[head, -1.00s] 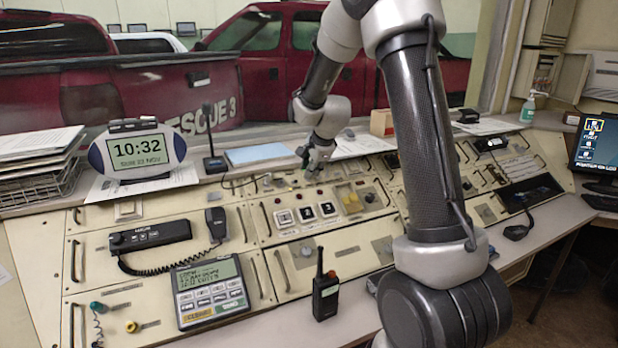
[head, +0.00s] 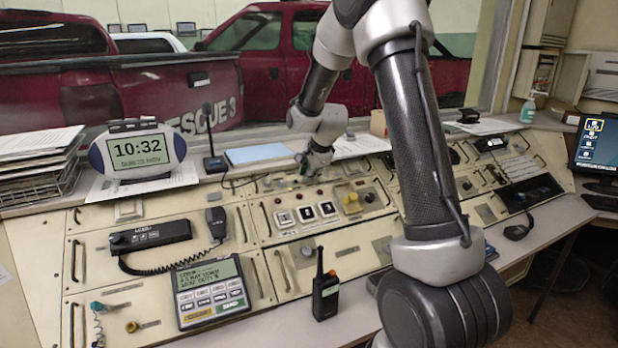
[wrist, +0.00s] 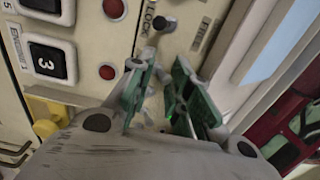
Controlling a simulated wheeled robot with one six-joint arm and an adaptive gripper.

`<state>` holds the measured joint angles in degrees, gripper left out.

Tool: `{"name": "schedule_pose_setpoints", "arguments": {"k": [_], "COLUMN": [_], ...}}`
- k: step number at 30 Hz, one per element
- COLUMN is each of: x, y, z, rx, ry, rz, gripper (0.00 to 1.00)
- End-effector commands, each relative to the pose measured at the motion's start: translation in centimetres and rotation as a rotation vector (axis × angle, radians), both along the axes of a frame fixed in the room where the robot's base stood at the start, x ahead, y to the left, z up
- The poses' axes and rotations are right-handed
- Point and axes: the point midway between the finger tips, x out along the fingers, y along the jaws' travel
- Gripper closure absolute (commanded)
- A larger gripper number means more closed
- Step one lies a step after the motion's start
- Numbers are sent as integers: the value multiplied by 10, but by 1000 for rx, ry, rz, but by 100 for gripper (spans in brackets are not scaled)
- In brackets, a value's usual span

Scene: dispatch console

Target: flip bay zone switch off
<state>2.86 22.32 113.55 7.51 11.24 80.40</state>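My gripper (head: 314,164) is low over the upper middle of the console panel, partly hidden by its own links in the head view. In the wrist view its two green-padded fingers (wrist: 160,70) stand apart with a narrow gap between them. Just beyond the fingertips is a small dark knob or switch (wrist: 164,24) beside a label reading LOCK. A small grey part shows near the left fingertip; I cannot tell whether it is touched. No label naming the bay zone switch is readable, so I cannot tell which control it is or its position.
Red buttons (wrist: 107,72) and a key marked 3 (wrist: 45,62) lie left of the fingers. A handheld radio (head: 325,287) stands at the console's front. A desk microphone (head: 214,160) and a football-shaped clock (head: 138,151) stand at the back left.

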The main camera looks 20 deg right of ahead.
Motion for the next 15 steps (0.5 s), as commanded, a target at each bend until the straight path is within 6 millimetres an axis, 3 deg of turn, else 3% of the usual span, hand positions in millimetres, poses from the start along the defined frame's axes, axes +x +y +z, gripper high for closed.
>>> {"name": "schedule_pose_setpoints", "arguments": {"k": [15], "x": [-15], "y": [0], "z": [-11], "rx": [1], "ry": [8], "rz": [0], "gripper": [80]}}
